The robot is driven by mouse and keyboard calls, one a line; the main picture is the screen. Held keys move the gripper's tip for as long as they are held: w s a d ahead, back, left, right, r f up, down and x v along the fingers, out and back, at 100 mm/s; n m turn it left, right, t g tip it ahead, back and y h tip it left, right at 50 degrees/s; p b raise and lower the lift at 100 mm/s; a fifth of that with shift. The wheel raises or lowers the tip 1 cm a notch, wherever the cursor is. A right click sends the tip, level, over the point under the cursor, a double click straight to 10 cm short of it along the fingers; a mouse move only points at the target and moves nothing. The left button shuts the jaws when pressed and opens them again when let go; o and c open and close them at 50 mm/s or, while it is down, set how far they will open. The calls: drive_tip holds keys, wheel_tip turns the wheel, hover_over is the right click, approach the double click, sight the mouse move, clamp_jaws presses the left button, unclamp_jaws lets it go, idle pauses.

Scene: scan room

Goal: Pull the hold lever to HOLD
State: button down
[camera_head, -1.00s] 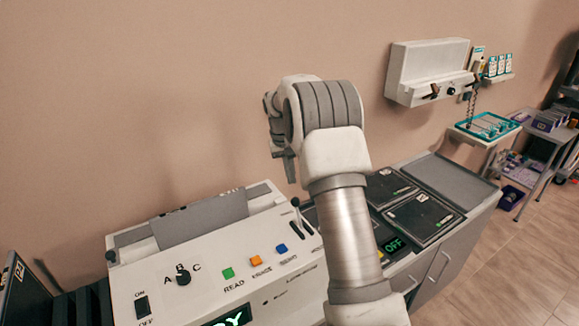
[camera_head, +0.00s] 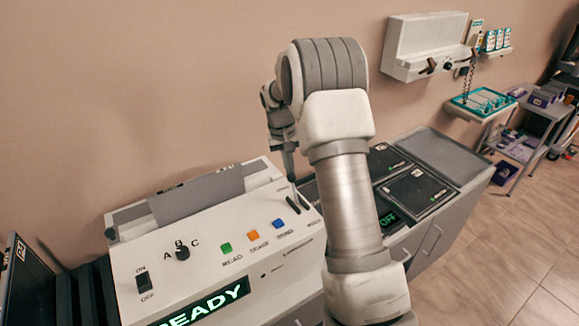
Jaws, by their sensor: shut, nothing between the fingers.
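The white scanner console (camera_head: 225,215) stands at the lower left. The hold lever's stem is hard to make out there, behind or just under my fingertips. My gripper (camera_head: 289,172) points down at that spot, shut and empty, its tips close to the slots. I cannot tell whether the tips touch the lever. The lettering beside the slots is too small to read.
The console front has blue (camera_head: 279,224), orange (camera_head: 253,235) and green (camera_head: 226,248) buttons, an A-B-C knob (camera_head: 183,252), an ON/OFF switch (camera_head: 144,281) and a READY display (camera_head: 208,304). Dark panels (camera_head: 414,192) lie on the counter at right. A wall unit (camera_head: 424,45) hangs behind.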

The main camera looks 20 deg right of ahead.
drive_tip(key=shift+s+b, duration=0.1)
drive_tip(key=shift+b, duration=0.35)
drive_tip(key=shift+s+r+t+b, duration=0.1)
drive_tip(key=shift+s+t+b, duration=0.1)
drive_tip(key=shift+t+b, duration=0.15)
drive_tip(key=shift+s+d+r+b, duration=0.1)
drive_tip(key=shift+s+b, duration=0.05)
drive_tip(key=shift+b, duration=0.25)
drive_tip(key=shift+s+t, duration=0.1)
drive_tip(key=shift+t, duration=0.15)
drive_tip(key=s+t+b, duration=0.1)
drive_tip(key=b, duration=0.2)
drive_tip(key=s+t+b, duration=0.1)
drive_tip(key=b, duration=0.3)
drive_tip(key=shift+s+d+r+t+y, duration=0.1)
drive_tip(key=shift+s+d+t+y, duration=0.2)
drive_tip(key=shift+d+t+y, duration=0.1)
drive_tip(key=s+t+b, duration=0.1)
drive_tip(key=s+r+t+b, duration=0.1)
drive_tip(key=b, duration=0.1)
drive_tip(key=shift+s+d+m, duration=0.1)
drive_tip(key=shift+m, duration=0.2)
drive_tip(key=shift+r, duration=0.25)
